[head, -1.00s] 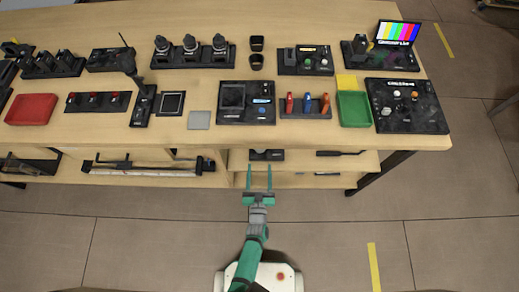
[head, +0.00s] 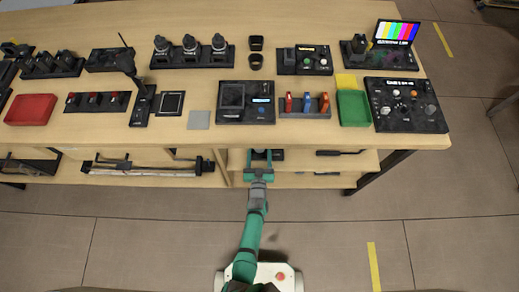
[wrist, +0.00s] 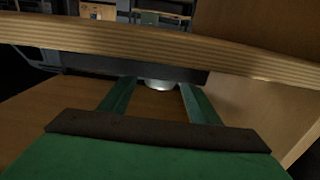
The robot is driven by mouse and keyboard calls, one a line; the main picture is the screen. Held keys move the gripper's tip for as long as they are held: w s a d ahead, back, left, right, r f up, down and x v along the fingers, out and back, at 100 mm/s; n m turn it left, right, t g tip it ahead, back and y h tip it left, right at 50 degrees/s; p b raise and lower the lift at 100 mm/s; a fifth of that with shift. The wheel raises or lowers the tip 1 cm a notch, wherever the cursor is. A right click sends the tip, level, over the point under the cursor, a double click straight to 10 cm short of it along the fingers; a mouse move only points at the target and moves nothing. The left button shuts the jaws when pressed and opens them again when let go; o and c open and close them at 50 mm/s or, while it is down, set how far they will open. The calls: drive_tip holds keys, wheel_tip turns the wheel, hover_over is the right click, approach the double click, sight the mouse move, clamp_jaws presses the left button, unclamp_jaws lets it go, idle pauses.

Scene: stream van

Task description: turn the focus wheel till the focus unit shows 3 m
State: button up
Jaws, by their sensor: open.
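My gripper (head: 260,153) is open at the front of the shelf opening under the tabletop. A small dark unit (head: 277,154) lies there, partly hidden by my fingers. In the wrist view, a dark body (wrist: 110,68) shows below the wooden edge, with a silvery round part (wrist: 159,84) under it. That round part appears between the two green fingertips (wrist: 157,90); contact cannot be told. I cannot tell for sure whether it is the focus wheel. No 3 m reading is legible in any view.
The tabletop edge (wrist: 160,38) crosses above my fingers, and a wooden panel (wrist: 250,100) stands to the right. On the table are a black unit with a screen (head: 246,102), a red tray (head: 31,109) and a green tray (head: 353,108).

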drive_tip(key=c, duration=1.1)
drive_tip(key=shift+o, duration=0.2)
drive_tip(key=shift+a+m+h, duration=0.2)
drive_tip(key=shift+m+h, duration=0.8)
drive_tip(key=shift+h, duration=0.5)
drive_tip(key=o, duration=1.1)
drive_tip(key=shift+c, duration=0.2)
drive_tip(key=s+a, duration=0.2)
drive_tip(key=s, duration=0.8)
drive_tip(key=shift+s, duration=0.3)
